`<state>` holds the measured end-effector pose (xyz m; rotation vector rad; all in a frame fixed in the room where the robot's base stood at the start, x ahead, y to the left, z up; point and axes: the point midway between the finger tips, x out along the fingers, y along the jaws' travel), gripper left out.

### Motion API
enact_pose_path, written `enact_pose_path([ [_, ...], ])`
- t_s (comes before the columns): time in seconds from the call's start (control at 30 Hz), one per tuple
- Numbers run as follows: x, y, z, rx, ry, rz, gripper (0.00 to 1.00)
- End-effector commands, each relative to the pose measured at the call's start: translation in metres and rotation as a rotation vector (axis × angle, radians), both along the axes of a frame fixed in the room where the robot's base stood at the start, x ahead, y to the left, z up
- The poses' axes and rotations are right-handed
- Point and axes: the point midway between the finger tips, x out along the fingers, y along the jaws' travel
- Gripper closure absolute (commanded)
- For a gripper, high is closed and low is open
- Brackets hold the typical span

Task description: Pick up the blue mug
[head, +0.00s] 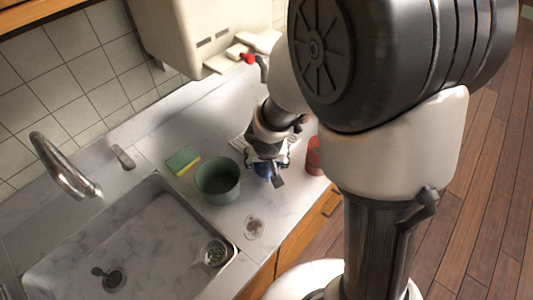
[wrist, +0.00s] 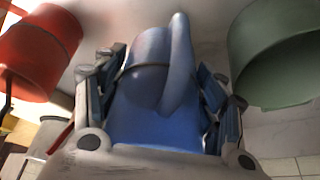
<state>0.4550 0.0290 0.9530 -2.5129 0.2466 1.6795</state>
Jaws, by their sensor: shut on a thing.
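The blue mug (wrist: 150,82) fills the middle of the wrist view, its curved handle standing up at the top. My gripper (wrist: 160,95) is shut on it, with one finger on each side of its body. In the head view, my gripper (head: 268,165) is over the counter, right of the green pot. Only a small part of the blue mug (head: 263,170) shows there, and the rest is hidden by my gripper. I cannot tell whether the mug touches the counter.
The green pot (head: 217,181) stands close left of my gripper. A red container (head: 315,156) stands close on the right. A sponge (head: 183,160), the sink (head: 130,240) with a strainer (head: 214,252), and a faucet (head: 62,165) lie left. A stain (head: 254,227) marks the counter in front.

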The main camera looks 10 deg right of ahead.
Motion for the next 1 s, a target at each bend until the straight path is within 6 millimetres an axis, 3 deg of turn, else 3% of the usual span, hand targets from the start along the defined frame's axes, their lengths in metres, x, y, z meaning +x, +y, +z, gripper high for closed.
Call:
enact_pose_path([
  [0.4, -0.029, 0.006, 0.000, 0.000, -0.002, 0.001, 0.74],
  [1.0, -0.037, 0.007, 0.001, 0.000, -0.001, 0.000, 0.74],
])
